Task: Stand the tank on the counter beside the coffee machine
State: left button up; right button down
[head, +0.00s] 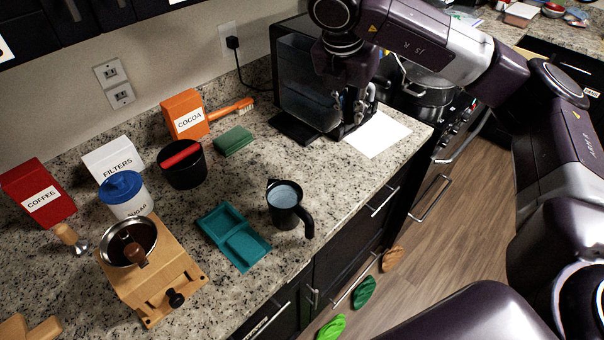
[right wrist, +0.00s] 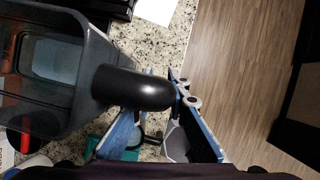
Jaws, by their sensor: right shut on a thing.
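The tank (head: 306,88), a dark see-through box, shows in front of the coffee machine (head: 292,28) in the head view. The two overlap, so their border is hard to tell. In the right wrist view the tank (right wrist: 45,75) fills the left side, with its rounded black handle (right wrist: 135,88) pointing right. My right gripper (head: 354,108) is shut on this handle; its blue-padded fingers (right wrist: 162,85) show on either side of it. Whether the tank's base touches the counter (head: 330,165) is hidden. My left gripper is out of view.
A white sheet (head: 378,134) lies right of the machine, near a steel pot (head: 428,98). A green sponge (head: 232,140), black pitcher (head: 287,205), teal tray (head: 236,236), black bin (head: 184,170) and cocoa box (head: 184,115) stand or lie leftward. Granite between sponge and pitcher is bare.

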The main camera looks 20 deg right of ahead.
notch_tip(320, 180, down, 19)
jog(key=shift+s+a+f+b, duration=0.1)
jog(key=shift+s+f+b, duration=0.05)
jog(key=shift+b, duration=0.3)
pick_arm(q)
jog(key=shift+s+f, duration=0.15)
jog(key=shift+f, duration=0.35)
pick_arm(e)
jog(key=shift+f, duration=0.1)
